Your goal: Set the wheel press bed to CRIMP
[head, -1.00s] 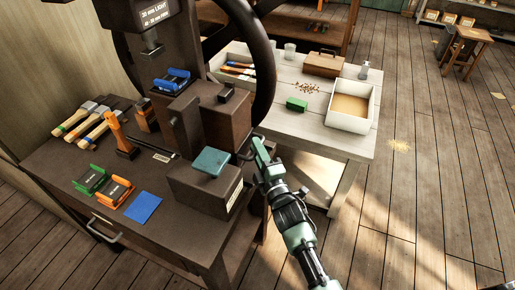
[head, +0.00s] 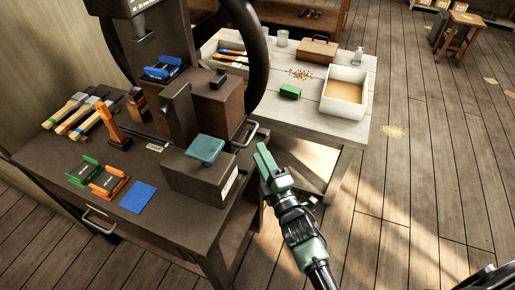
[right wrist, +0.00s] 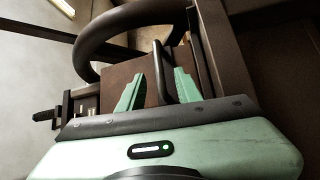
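The wheel press (head: 140,40) stands on the dark bench, with its big dark handwheel (head: 257,70) on its right side. A blue die block (head: 163,70) sits on the press. A dark loop handle (head: 249,134) sticks out at the right side of the press, low down. My right gripper (head: 264,153) is just right of and below this handle, apart from it. In the right wrist view its two green fingers (right wrist: 160,78) are open, with a dark upright bar (right wrist: 160,65) showing between or beyond them. No CRIMP marking is readable.
On the bench are a teal-topped box (head: 205,150), a green cradle (head: 82,172), an orange cradle (head: 109,183), a blue sheet (head: 138,197) and several brushes (head: 75,112). A white table (head: 310,118) with a tray stands behind. Wooden floor to the right is open.

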